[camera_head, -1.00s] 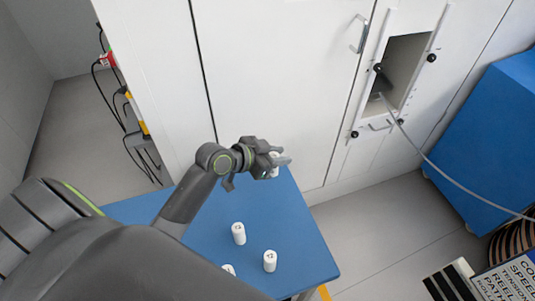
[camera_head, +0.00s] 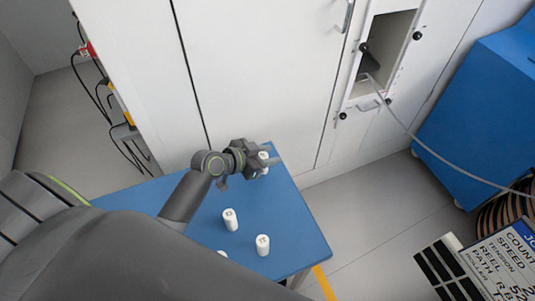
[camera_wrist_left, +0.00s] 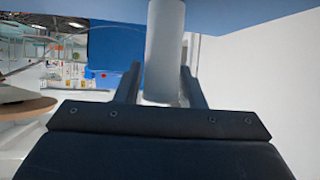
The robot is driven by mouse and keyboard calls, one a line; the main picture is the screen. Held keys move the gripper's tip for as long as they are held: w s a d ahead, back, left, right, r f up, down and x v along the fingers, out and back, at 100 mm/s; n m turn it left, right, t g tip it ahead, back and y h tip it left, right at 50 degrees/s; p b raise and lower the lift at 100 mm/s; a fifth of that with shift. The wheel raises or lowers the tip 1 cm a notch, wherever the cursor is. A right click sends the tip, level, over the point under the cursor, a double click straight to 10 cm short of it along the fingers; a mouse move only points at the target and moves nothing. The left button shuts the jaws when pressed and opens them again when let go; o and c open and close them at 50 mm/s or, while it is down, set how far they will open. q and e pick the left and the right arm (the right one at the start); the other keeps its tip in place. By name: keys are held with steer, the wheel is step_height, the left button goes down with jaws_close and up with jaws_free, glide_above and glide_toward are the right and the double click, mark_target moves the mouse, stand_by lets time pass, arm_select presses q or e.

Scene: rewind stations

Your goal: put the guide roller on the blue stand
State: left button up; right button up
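Several white rollers stand upright on a blue table (camera_head: 291,220). Two, a roller near the middle (camera_head: 230,220) and one near the front right edge (camera_head: 262,245), are clear of my arm; another is mostly hidden by it. My left gripper (camera_head: 262,160) is at the table's far corner, its fingers around a further white roller (camera_head: 263,155). In the left wrist view this roller (camera_wrist_left: 165,50) is upright between the two fingers (camera_wrist_left: 160,85), close to both; whether they press on it cannot be told. My right gripper is out of view. I cannot tell which object is the blue stand.
White cabinet doors (camera_head: 255,80) rise just behind the table. An open recess (camera_head: 385,45) with black knobs and a hanging grey cable (camera_head: 430,150) is at the upper right. A large blue box (camera_head: 475,110) and a sign board (camera_head: 500,265) stand right.

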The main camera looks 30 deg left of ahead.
arm_select(q)
steer(key=shift+o, duration=1.1)
steer(key=shift+r, duration=0.15)
steer(key=v, duration=1.2)
steer(key=shift+b, duration=0.4)
